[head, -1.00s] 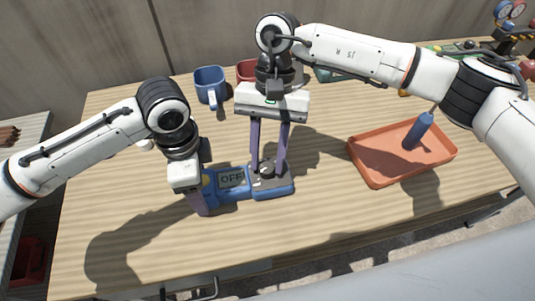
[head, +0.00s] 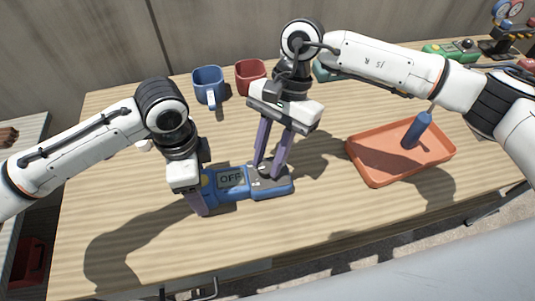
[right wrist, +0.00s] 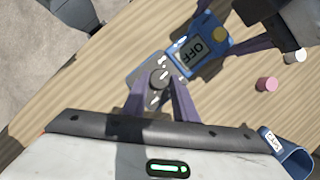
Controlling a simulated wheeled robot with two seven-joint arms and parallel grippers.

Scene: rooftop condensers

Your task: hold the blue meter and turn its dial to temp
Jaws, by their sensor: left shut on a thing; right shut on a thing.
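The blue meter (head: 241,195) lies on the wooden table, its screen (head: 232,178) reading OFF. My left gripper (head: 199,201) is shut on the meter's left end, by the screen. My right gripper (head: 268,171) reaches down over the grey dial face at the meter's right end. In the right wrist view its two purple fingers sit on either side of the round dark dial (right wrist: 159,79) and are shut on it. White marks surround the dial; they are too small to read.
An orange tray (head: 370,178) holding a blue-handled tool (head: 417,130) stands to the right. A blue mug (head: 208,80) and a red mug (head: 250,74) stand behind the meter. The table front is clear.

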